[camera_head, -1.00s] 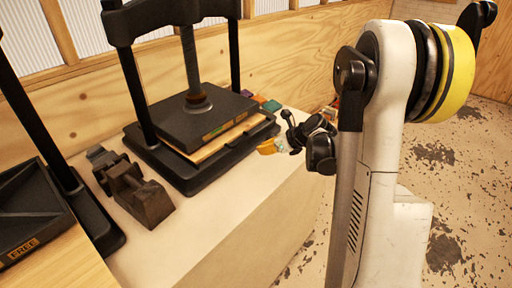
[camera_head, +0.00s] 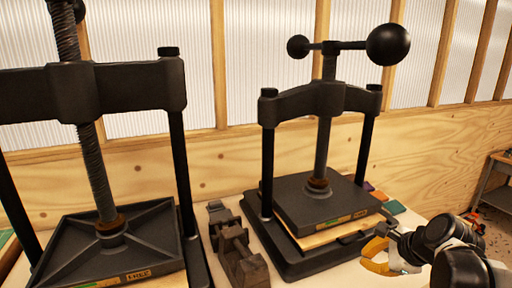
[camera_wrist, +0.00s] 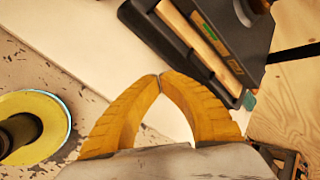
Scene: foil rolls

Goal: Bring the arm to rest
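My gripper (camera_head: 378,258) is low at the right of the head view, beside the front right corner of the right press. In the wrist view its two yellow fingers (camera_wrist: 160,74) curve together and their tips meet. Nothing shows between them but pale tabletop. My dark and white arm comes in from the lower right corner of the head view. The black right press (camera_head: 318,200) shows in the wrist view (camera_wrist: 245,40), beyond the fingertips to the upper right. I cannot tell whether the gripper touches anything.
A second black press (camera_head: 120,235) marked FREE stands at the left. A dark metal vise-like block (camera_head: 238,255) sits between the presses. Small coloured pieces (camera_head: 392,206) lie behind the right press. A plywood wall (camera_head: 225,165) runs behind.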

